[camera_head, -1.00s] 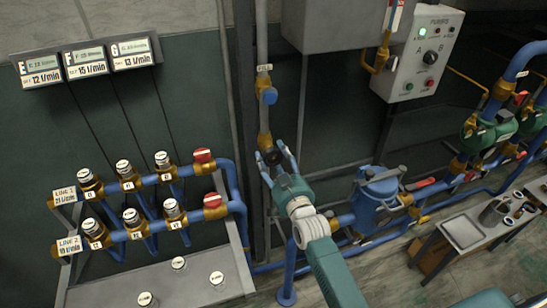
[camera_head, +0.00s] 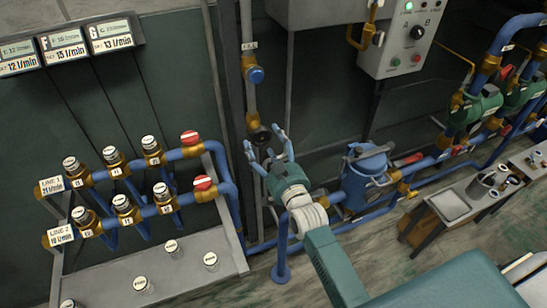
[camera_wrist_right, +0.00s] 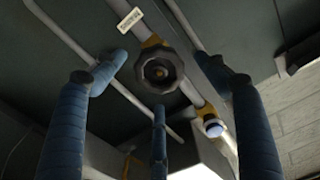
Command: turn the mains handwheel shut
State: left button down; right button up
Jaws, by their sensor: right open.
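The mains handwheel, a dark round wheel (camera_head: 261,136), sits on a brass valve on the vertical pipe. In the right wrist view the handwheel (camera_wrist_right: 160,71) is seen face on, near the middle top. My right gripper (camera_head: 265,141) is open just in front of the handwheel, fingers spread to either side of it. In the wrist view its blue fingers (camera_wrist_right: 160,90) stand around the wheel with visible gaps, and it holds nothing. Whether any finger touches the rim cannot be told. My left gripper is not in view.
A blue knob (camera_head: 256,75) is on the same pipe above the handwheel. A grey control box (camera_head: 400,45) hangs at upper right, and a blue canister (camera_head: 365,180) stands right of my gripper. Valve rows (camera_head: 125,190) are at left. A small table (camera_head: 470,200) is at right.

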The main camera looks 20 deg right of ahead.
jog(key=s, duration=0.8)
jog(key=shift+s, duration=0.35)
jog(key=shift+d, duration=0.1)
jog(key=s+a+f+n+g, duration=0.1)
jog(key=s+f+g, duration=0.25)
jog(key=f, duration=0.85)
jog(key=s+a+f+g, duration=0.15)
jog(key=s+f, duration=0.35)
jog(key=f, duration=0.6)
jog(key=s+f+n+g, duration=0.1)
jog(key=s+f+g, duration=0.25)
jog(key=f, duration=0.85)
jog(key=s+d+f+g, duration=0.2)
jog(key=s+f, duration=0.5)
jog(key=s, duration=0.5)
jog(key=s+d+f+n+g+b, duration=0.1)
jog(key=s+d+f+g, duration=0.1)
jog(key=s+f, duration=0.5)
jog(key=s+d+f+n+g, duration=0.1)
jog(key=s+f+g, duration=0.3)
jog(key=s, duration=1.2)
notch_tip(320, 180, down, 4)
jog(key=shift+s+d+r+h+b, duration=0.15)
jog(key=shift+s+d+h+b, duration=0.15)
jog(key=shift+s+d, duration=0.1)
jog(key=shift+g, duration=0.25)
